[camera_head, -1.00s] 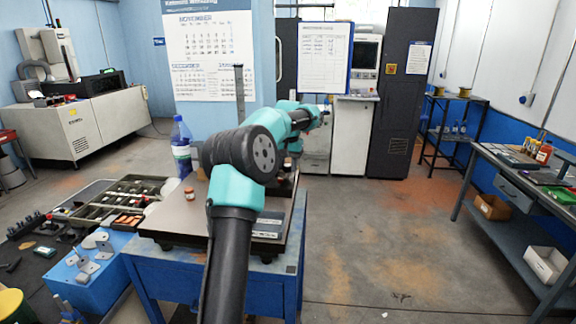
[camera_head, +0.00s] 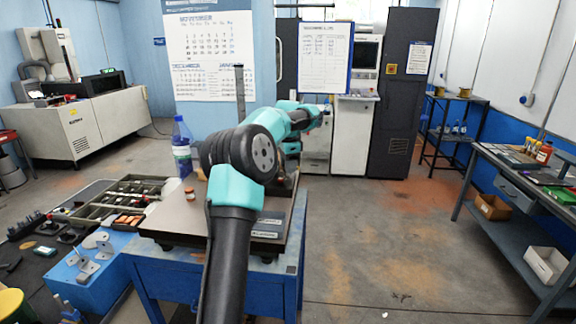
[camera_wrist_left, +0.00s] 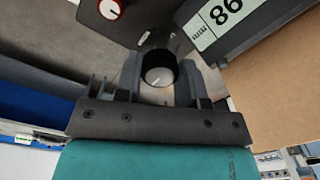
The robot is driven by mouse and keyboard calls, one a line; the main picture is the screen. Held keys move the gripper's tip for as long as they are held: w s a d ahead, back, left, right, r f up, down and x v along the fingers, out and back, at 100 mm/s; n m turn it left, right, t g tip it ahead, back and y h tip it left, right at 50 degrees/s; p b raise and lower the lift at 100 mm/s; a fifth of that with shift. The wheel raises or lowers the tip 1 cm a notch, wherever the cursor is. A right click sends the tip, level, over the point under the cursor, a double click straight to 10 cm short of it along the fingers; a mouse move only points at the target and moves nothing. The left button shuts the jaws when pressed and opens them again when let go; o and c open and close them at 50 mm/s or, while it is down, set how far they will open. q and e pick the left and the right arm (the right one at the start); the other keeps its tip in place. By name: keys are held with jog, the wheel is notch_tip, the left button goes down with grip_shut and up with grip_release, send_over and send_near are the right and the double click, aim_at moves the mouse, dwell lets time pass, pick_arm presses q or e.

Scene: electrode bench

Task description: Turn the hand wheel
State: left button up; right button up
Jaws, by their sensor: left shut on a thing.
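In the left wrist view, my left gripper (camera_wrist_left: 160,72) has its two dark fingers on either side of a dark round knob with a pale, marked face (camera_wrist_left: 158,77). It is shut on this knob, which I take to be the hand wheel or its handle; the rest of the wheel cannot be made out. In the head view my left arm reaches over the blue bench and its wrist hangs down at the far right of the bench top. The gripper's fingers and the knob are too small and covered to make out there. My right gripper is not in view.
The floor at right is free.

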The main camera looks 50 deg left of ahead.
pick_arm(q)
jog(key=shift+r+m, duration=0.1)
jog(key=shift+m, duration=0.8)
jog(key=o, duration=0.9)
